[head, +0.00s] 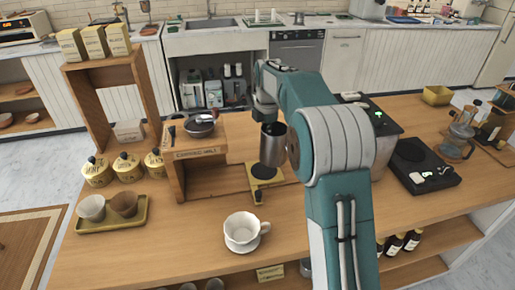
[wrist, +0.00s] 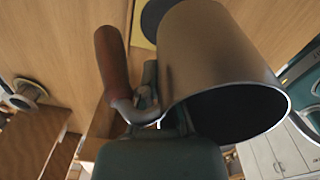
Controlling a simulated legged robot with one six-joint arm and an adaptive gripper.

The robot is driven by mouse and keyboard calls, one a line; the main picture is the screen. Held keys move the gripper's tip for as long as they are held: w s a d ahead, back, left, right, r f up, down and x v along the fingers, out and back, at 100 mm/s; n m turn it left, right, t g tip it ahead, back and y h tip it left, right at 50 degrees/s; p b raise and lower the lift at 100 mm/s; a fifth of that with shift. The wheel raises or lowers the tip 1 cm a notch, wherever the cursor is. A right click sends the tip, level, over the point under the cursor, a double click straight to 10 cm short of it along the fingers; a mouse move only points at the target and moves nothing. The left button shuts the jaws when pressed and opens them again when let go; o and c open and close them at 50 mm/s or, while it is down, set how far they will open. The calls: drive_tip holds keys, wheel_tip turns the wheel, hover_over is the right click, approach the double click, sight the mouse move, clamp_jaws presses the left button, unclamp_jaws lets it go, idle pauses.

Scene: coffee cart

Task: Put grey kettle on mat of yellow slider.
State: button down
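The grey kettle (head: 273,146) is a metal pitcher with a dark open top, roughly upright in the head view. In the wrist view the kettle (wrist: 215,65) fills the right half, with its red-brown handle (wrist: 112,62) to the left. My gripper (wrist: 155,100) is shut on the metal part of the handle; in the head view its fingers are mostly hidden. The yellow slider (head: 257,185) with its dark round mat (head: 263,171) lies just below the kettle. The kettle partly hides the slider (wrist: 138,30) in the wrist view. I cannot tell whether kettle and mat touch.
A wooden stand (head: 182,165) with a dark pan stands left of the slider. A white cup on a saucer (head: 242,233) is in front. A black scale (head: 424,166) and a glass press (head: 458,138) stand right. Yellow canisters (head: 127,168) stand left.

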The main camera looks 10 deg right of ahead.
drive_tip(key=shift+w+a+f, duration=0.35)
drive_tip(key=shift+w+f, duration=0.1)
drive_tip(key=shift+f, duration=0.7)
drive_tip(key=shift+w+a+f, duration=0.4)
drive_tip(key=shift+w+f, duration=0.05)
drive_tip(key=shift+f, duration=0.7)
drive_tip(key=shift+w+a+f, duration=0.35)
drive_tip(key=shift+w+f, duration=0.1)
drive_tip(key=shift+f, duration=0.7)
drive_tip(key=c, duration=0.8)
unclamp_jaws()
drive_tip(key=shift+f, duration=0.1)
wheel_tip(320, 180, up, 12)
drive_tip(key=shift+s, duration=0.3)
